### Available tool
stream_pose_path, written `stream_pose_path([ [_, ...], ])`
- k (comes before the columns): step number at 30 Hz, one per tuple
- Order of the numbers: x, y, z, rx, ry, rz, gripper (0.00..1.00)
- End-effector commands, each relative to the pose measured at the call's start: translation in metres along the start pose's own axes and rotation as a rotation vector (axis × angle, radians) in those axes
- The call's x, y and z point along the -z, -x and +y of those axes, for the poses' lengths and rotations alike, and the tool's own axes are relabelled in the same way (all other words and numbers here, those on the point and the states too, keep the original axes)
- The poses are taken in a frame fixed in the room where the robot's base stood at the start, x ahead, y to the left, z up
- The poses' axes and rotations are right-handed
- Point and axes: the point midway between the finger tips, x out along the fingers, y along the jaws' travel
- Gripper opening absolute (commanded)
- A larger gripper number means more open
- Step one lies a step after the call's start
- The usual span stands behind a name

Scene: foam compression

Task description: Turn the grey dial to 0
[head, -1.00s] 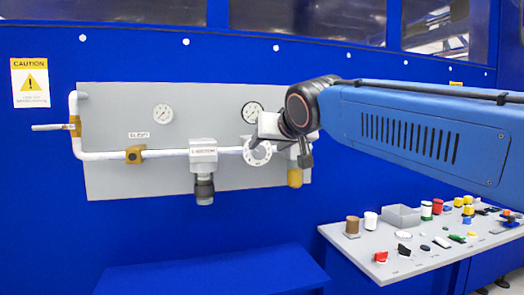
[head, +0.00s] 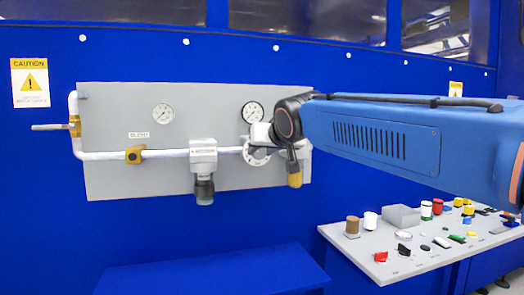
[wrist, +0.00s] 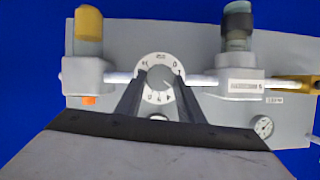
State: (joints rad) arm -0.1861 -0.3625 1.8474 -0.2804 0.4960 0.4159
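The grey dial (wrist: 159,77) has a white ring with dark marks and sits on the pipe of the wall panel. In the wrist view my gripper (wrist: 160,80) has its two dark fingers apart, one on each side of the dial's grey middle. Whether they touch it I cannot tell. The ring's marks are too small to read surely, and the dial's setting is unclear. In the head view the dial (head: 256,157) is partly hidden behind my gripper and wrist.
The grey panel (head: 120,115) carries two gauges, a dark-knobbed valve (head: 203,188) and a yellow-capped part (wrist: 88,30) close beside the dial. A table (head: 385,268) with small parts stands at the lower right.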

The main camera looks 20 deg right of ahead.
Motion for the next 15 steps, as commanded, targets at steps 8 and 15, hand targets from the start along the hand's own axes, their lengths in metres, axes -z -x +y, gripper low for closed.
stream_pose_path([
  [8,-0.0003,0.0001,-0.0008,-0.008,0.022,-0.001,0.12],
  [15,-0.0006,-0.0001,-0.0030,-0.049,0.125,-0.001,0.12],
])
